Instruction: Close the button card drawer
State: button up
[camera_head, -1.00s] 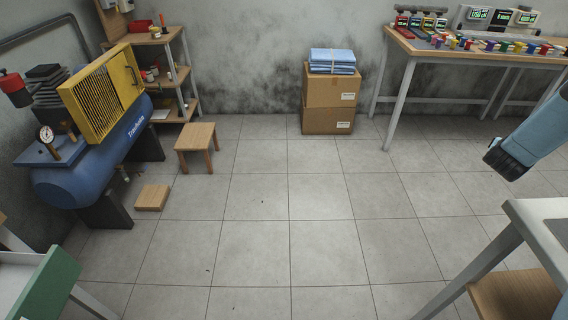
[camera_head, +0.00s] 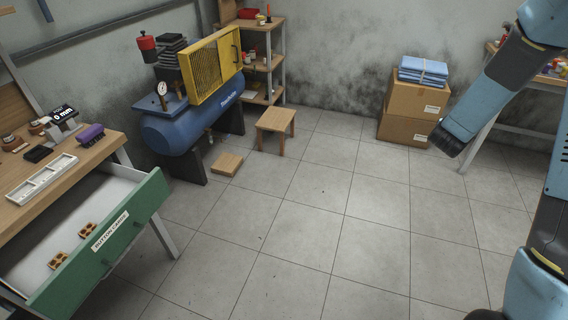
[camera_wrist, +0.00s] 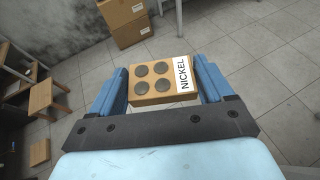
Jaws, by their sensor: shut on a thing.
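The button card drawer (camera_head: 125,235) stands pulled out from the wooden workbench at the left in the head view. It has a green front with a white label and a small knob. Two small tan cards with dark buttons, one card (camera_head: 88,230) and another card (camera_head: 58,259), lie inside it. My gripper (camera_wrist: 160,88) is shut on a tan card marked NICKEL (camera_wrist: 150,96) with several dark round buttons, seen in the wrist view. In the head view my arm hangs at the right, its end (camera_head: 446,145) far from the drawer; the held card cannot be made out there.
The workbench (camera_head: 20,215) carries a white tray (camera_head: 42,178), a purple item and a small display. A blue compressor (camera_head: 195,130), a stool (camera_head: 275,122) and a wooden block (camera_head: 227,163) stand behind. Cardboard boxes (camera_head: 415,100) stand at the back. The middle floor is clear.

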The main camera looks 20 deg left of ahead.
aim_at(118, 199)
jog(key=z, duration=1.65)
jog(key=i, duration=0.15)
jog(key=u, duration=2.65)
